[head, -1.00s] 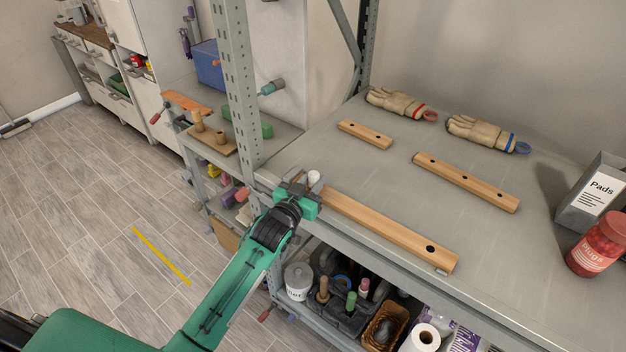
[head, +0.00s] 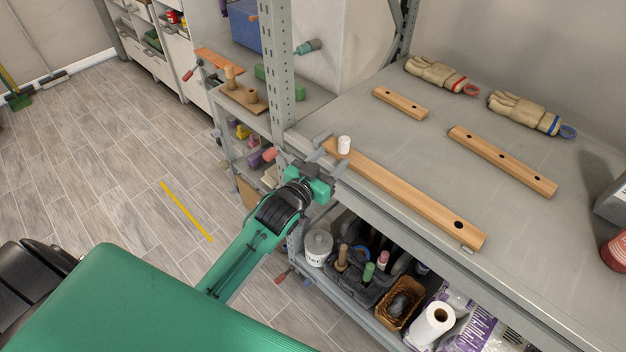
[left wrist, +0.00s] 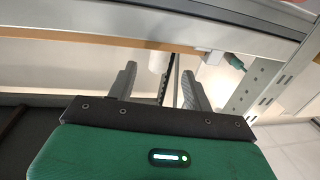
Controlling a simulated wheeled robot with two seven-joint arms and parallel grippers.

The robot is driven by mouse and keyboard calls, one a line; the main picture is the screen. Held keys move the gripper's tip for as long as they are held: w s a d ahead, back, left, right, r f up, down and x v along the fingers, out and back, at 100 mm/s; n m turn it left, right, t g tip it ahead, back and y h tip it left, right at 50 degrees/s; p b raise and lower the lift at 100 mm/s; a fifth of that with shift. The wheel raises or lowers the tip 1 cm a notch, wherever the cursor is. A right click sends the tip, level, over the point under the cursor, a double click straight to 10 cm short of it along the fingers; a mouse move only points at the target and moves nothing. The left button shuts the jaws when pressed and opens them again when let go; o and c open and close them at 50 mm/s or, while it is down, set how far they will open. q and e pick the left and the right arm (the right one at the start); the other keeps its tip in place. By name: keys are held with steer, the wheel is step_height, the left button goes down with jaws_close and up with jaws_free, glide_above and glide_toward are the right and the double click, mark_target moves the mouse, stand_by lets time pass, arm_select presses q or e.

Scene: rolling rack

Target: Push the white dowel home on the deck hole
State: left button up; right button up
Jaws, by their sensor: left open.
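The white dowel (head: 344,145) stands upright at the left end of the long wooden board (head: 410,195), with a short length showing above the wood. The hole under it is hidden. My left gripper (head: 331,160) is open and empty at the front edge of the shelf deck, just in front of the dowel and apart from it. In the left wrist view the two fingers (left wrist: 158,85) are spread, with the dowel (left wrist: 158,60) beyond them and the board (left wrist: 110,40) as a brown strip. My right gripper is not in view.
A dark open hole (head: 458,225) is at the board's right end. Two shorter drilled boards (head: 500,160) (head: 400,102) and two gloves (head: 435,72) (head: 525,112) lie farther back. A perforated rack post (head: 279,70) rises left of the gripper. Bare deck lies between the boards.

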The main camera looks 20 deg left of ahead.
arm_select(q)
steer(key=s+a+b, duration=0.1)
steer(key=s, duration=0.6)
steer(key=shift+s+a+b, duration=0.15)
steer(key=shift+a+b, duration=0.05)
steer(key=shift+b, duration=0.1)
